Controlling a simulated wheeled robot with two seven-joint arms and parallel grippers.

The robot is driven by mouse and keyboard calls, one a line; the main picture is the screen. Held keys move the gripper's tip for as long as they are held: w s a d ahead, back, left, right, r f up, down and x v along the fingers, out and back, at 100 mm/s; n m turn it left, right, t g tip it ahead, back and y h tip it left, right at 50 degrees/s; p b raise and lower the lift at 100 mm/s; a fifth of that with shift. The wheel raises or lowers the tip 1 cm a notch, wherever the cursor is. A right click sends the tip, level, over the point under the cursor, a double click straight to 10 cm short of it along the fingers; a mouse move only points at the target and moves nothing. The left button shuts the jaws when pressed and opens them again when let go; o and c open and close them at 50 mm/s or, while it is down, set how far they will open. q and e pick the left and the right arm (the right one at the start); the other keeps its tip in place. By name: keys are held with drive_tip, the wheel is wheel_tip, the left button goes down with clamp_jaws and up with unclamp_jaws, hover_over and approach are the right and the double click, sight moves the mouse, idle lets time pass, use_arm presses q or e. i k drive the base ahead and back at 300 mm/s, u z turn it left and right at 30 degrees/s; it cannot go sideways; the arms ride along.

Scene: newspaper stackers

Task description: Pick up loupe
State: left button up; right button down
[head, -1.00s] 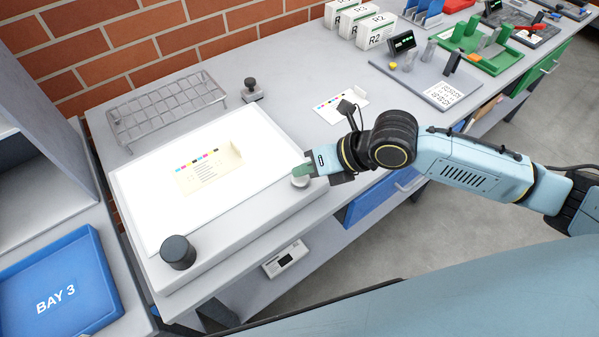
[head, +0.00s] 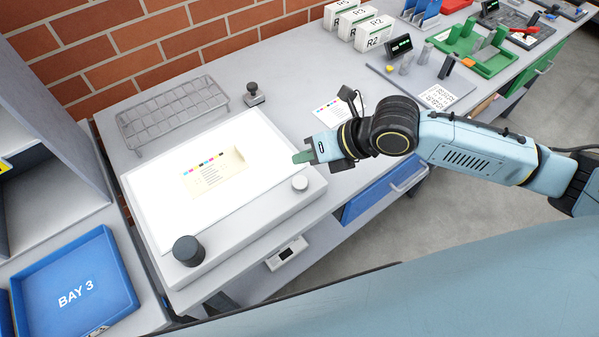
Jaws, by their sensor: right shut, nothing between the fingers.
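A dark cylinder that looks like the loupe (head: 188,250) stands upright on the near left corner of the light box (head: 225,245). My right gripper (head: 300,157) has green fingertips and is shut and empty. My left gripper is not in view.
A printed card (head: 215,172) lies on the lit panel. A wire rack (head: 172,112) and a dark-handled stamp (head: 253,93) stand behind. A blue BAY 3 tray (head: 75,290) is at lower left. White boxes (head: 372,35) stand at the back.

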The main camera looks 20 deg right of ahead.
sight(188, 250)
drive_tip(key=u, duration=0.8)
